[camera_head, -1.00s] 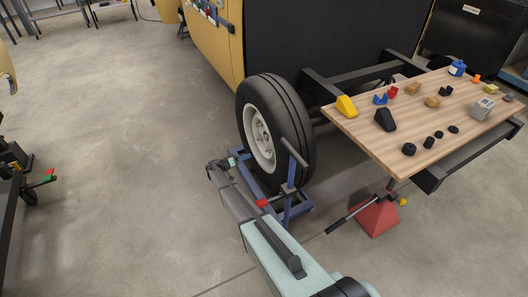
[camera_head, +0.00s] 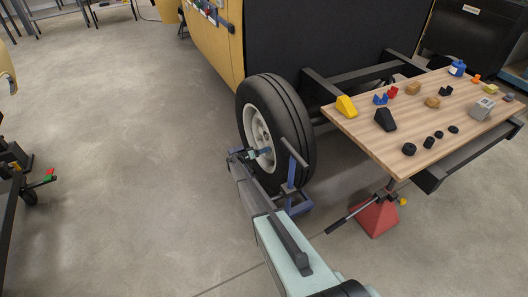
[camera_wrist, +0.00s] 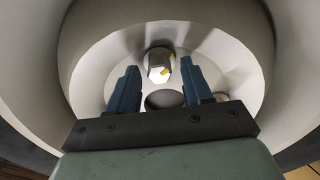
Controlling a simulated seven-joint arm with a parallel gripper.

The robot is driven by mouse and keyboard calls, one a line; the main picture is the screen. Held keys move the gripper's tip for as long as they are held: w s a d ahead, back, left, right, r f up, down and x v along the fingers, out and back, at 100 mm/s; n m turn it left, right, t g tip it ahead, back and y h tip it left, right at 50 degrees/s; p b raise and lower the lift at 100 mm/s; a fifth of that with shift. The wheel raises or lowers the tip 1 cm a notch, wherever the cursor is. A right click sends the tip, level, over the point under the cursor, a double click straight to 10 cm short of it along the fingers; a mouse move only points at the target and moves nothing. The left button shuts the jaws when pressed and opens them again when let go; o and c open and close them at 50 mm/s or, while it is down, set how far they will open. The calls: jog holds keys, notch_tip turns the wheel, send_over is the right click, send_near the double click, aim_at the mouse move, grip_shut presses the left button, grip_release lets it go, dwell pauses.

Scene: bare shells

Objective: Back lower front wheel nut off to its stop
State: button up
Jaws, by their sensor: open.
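The front wheel (camera_head: 291,112) has a black tyre and a pale rim, and it stands upright by the yellow vehicle body. In the wrist view a bright hex nut (camera_wrist: 157,60) with a yellow mark sits inside the pale rim (camera_wrist: 100,62). I cannot tell from its place alone which wheel nut it is. My gripper (camera_wrist: 159,72) is open, its two blue fingers pointing into the rim on either side of the nut in the picture. No contact with the nut shows. In the head view my gripper (camera_head: 258,153) is at the wheel's outer face, low on the rim.
A blue wheel stand (camera_head: 298,200) with an upright post is close beside my gripper at the wheel. A wooden table (camera_head: 375,140) with several small parts is at right, above a red jack stand (camera_head: 378,216). A dark round hole (camera_wrist: 165,99) lies below the nut.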

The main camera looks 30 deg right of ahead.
jog(key=shift+c, duration=0.4)
grip_shut()
jog(key=shift+n, duration=1.5)
jog(key=shift+o, duration=0.4)
grip_release()
jog(key=a, duration=1.3)
jog(key=shift+a, duration=0.35)
